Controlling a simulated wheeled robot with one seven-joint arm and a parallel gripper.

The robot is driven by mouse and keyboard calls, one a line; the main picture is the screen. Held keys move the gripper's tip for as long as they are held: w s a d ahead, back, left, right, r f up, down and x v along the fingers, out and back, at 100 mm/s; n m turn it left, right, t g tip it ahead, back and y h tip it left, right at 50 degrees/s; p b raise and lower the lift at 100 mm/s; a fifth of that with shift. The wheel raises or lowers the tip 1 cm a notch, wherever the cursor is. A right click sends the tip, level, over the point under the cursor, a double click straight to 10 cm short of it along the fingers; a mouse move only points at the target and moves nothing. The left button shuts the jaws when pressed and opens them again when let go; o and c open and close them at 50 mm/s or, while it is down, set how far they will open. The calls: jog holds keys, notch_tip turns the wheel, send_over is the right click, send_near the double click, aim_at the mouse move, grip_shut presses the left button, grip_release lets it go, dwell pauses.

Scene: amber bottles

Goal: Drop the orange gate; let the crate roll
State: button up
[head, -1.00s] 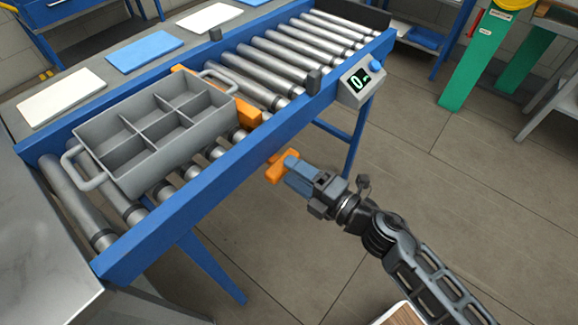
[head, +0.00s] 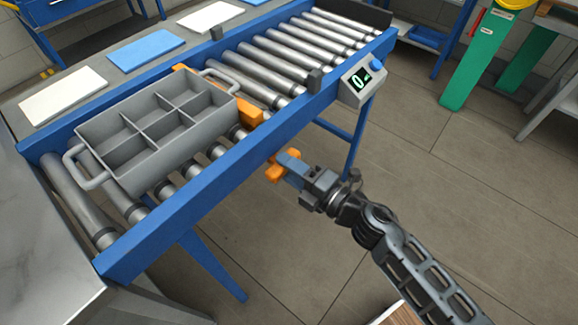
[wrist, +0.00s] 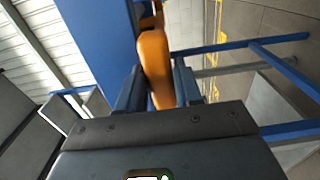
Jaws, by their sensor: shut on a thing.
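The grey divided crate (head: 152,137) sits on the rollers at the near end of the conveyor, its compartments empty. The orange gate (head: 246,113) stands across the rollers against the crate's far side, still raised above them. An orange handle (head: 273,172) sticks out at the conveyor's near side, below the blue rail. My gripper (head: 287,170) is shut on the handle. In the wrist view the orange handle (wrist: 155,68) lies between the two fingers, with my gripper (wrist: 158,85) around it. The link between handle and gate is hidden by the rail.
Past the gate, the rollers (head: 290,60) are clear up to a dark end stop (head: 355,13). A small display box (head: 361,82) is fixed to the near rail. White and blue pads (head: 145,52) lie along the far side. A conveyor leg (head: 210,265) stands left of my gripper.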

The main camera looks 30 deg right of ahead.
grip_shut()
jog(key=shift+f, duration=0.1)
